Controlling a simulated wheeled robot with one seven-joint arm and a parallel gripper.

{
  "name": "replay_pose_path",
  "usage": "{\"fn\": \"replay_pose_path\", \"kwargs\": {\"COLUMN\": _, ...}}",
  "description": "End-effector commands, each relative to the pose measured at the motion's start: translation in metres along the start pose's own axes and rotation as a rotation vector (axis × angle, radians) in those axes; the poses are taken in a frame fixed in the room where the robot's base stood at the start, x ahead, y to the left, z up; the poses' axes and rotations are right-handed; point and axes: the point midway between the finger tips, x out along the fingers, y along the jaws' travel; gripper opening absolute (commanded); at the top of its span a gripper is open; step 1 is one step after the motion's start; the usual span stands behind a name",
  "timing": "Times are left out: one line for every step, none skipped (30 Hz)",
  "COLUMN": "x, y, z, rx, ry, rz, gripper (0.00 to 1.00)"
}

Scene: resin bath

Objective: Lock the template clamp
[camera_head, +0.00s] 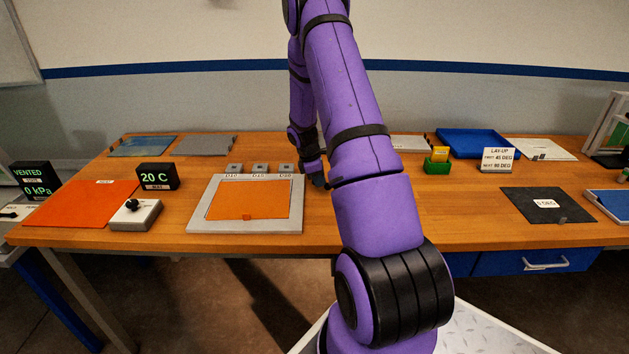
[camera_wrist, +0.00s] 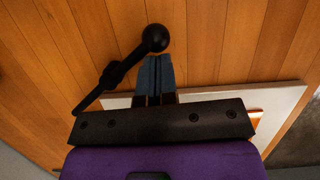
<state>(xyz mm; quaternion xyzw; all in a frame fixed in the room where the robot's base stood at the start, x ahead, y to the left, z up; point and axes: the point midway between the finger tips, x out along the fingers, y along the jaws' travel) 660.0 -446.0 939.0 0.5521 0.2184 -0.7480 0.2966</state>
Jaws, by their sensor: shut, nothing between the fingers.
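The clamp's black lever (camera_wrist: 118,72) with a round ball knob (camera_wrist: 155,38) shows in the wrist view, lying diagonally just past my fingertips. My gripper (camera_wrist: 157,62) is shut and empty, its blue-grey fingers pointing at the knob; whether they touch it I cannot tell. In the head view my gripper (camera_head: 319,181) is low over the bench by the right edge of a pale grey plate (camera_head: 196,218). An orange sheet (camera_head: 250,200) lies on that plate. The clamp lever is not distinguishable in the head view, where my arm covers part of the bench.
A control box with a black knob (camera_head: 136,215), a 20 C display (camera_head: 157,177) and a larger orange sheet (camera_head: 85,205) are on the left. A green box (camera_head: 437,164), blue tray (camera_head: 478,142) and dark sheet (camera_head: 535,213) are on the right. Bench right of the plate looks clear.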

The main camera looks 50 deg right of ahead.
Motion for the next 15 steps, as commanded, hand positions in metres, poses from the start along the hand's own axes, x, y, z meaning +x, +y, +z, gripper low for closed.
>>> {"fn": "replay_pose_path", "kwargs": {"x": 0.002, "y": -0.001, "z": 0.004, "rx": -0.042, "ry": -0.001, "rz": 0.010, "gripper": 0.00}}
{"fn": "replay_pose_path", "kwargs": {"x": 0.003, "y": 0.000, "z": 0.005, "rx": -0.070, "ry": 0.000, "rz": 0.019, "gripper": 0.00}}
{"fn": "replay_pose_path", "kwargs": {"x": 0.003, "y": 0.000, "z": 0.008, "rx": -0.106, "ry": -0.001, "rz": 0.030, "gripper": 0.00}}
{"fn": "replay_pose_path", "kwargs": {"x": 0.004, "y": 0.001, "z": 0.010, "rx": -0.132, "ry": 0.000, "rz": 0.038, "gripper": 0.00}}
{"fn": "replay_pose_path", "kwargs": {"x": 0.005, "y": 0.002, "z": 0.011, "rx": -0.160, "ry": -0.001, "rz": 0.047, "gripper": 0.00}}
{"fn": "replay_pose_path", "kwargs": {"x": 0.005, "y": 0.002, "z": 0.014, "rx": -0.195, "ry": -0.001, "rz": 0.057, "gripper": 0.00}}
{"fn": "replay_pose_path", "kwargs": {"x": 0.006, "y": 0.003, "z": 0.015, "rx": -0.224, "ry": -0.001, "rz": 0.066, "gripper": 0.00}}
{"fn": "replay_pose_path", "kwargs": {"x": 0.007, "y": 0.003, "z": 0.017, "rx": -0.251, "ry": 0.000, "rz": 0.074, "gripper": 0.00}}
{"fn": "replay_pose_path", "kwargs": {"x": 0.007, "y": 0.004, "z": 0.019, "rx": -0.287, "ry": -0.001, "rz": 0.085, "gripper": 0.00}}
{"fn": "replay_pose_path", "kwargs": {"x": 0.008, "y": 0.005, "z": 0.021, "rx": -0.314, "ry": 0.000, "rz": 0.094, "gripper": 0.00}}
{"fn": "replay_pose_path", "kwargs": {"x": 0.008, "y": 0.006, "z": 0.022, "rx": -0.341, "ry": 0.000, "rz": 0.103, "gripper": 0.00}}
{"fn": "replay_pose_path", "kwargs": {"x": 0.009, "y": 0.007, "z": 0.024, "rx": -0.377, "ry": 0.000, "rz": 0.113, "gripper": 0.00}}
{"fn": "replay_pose_path", "kwargs": {"x": 0.009, "y": 0.009, "z": 0.026, "rx": -0.406, "ry": 0.000, "rz": 0.122, "gripper": 0.00}}
{"fn": "replay_pose_path", "kwargs": {"x": 0.010, "y": 0.010, "z": 0.027, "rx": -0.432, "ry": 0.001, "rz": 0.131, "gripper": 0.00}}
{"fn": "replay_pose_path", "kwargs": {"x": 0.010, "y": 0.011, "z": 0.030, "rx": -0.467, "ry": 0.000, "rz": 0.141, "gripper": 0.00}}
